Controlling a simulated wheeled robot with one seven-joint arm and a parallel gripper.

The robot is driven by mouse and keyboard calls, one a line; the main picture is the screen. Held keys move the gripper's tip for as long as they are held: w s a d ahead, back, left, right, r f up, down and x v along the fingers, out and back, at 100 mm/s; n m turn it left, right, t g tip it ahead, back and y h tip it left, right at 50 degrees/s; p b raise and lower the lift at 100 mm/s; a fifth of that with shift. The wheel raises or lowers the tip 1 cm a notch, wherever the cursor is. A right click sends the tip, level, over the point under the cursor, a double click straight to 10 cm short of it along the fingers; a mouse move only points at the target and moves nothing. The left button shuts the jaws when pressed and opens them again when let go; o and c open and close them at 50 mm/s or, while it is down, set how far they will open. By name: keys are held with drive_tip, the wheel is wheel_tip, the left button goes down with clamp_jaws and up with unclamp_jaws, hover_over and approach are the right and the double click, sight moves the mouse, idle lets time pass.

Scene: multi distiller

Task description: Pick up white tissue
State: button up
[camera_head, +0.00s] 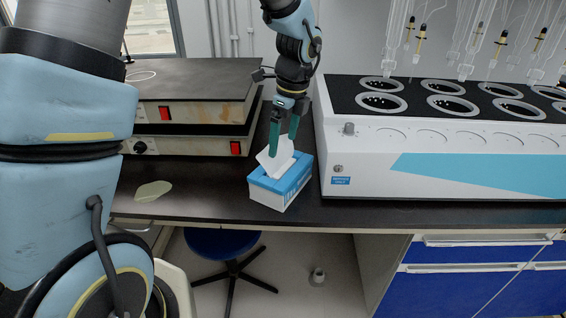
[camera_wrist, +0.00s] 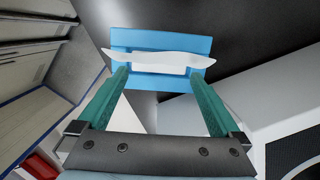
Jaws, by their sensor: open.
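The white tissue (camera_head: 275,158) sticks up out of the top slot of a blue and white tissue box (camera_head: 282,186) on the dark bench. My gripper (camera_head: 284,150) is above the box, pointing down, with its green fingers around the upper part of the tissue. In the wrist view the tissue (camera_wrist: 160,58) spans across between the two fingertips (camera_wrist: 163,75), which stand wide apart. The blue box top (camera_wrist: 160,40) lies beyond it. The gripper is open and does not hold the tissue.
A large white multi-heater unit (camera_head: 440,165) with glassware above stands close on the right of the box. Two stacked hotplates (camera_head: 190,115) with red switches are at the left. A pale flat piece (camera_head: 153,190) lies on the bench (camera_head: 215,200) at the left front.

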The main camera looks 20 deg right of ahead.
wheel_tip(320, 180, down, 4)
drive_tip(key=shift+w+a+f+p, duration=0.1)
drive_tip(key=shift+w+p, duration=0.05)
drive_tip(key=shift+p, duration=0.3)
drive_tip(key=shift+c, duration=0.2)
drive_tip(key=c, duration=1)
wheel_tip(320, 180, up, 11)
drive_tip(key=shift+f+b, duration=0.1)
drive_tip(key=shift+b, duration=0.4)
wheel_tip(320, 180, up, 5)
drive_tip(key=p, duration=0.6)
hover_over(282, 149)
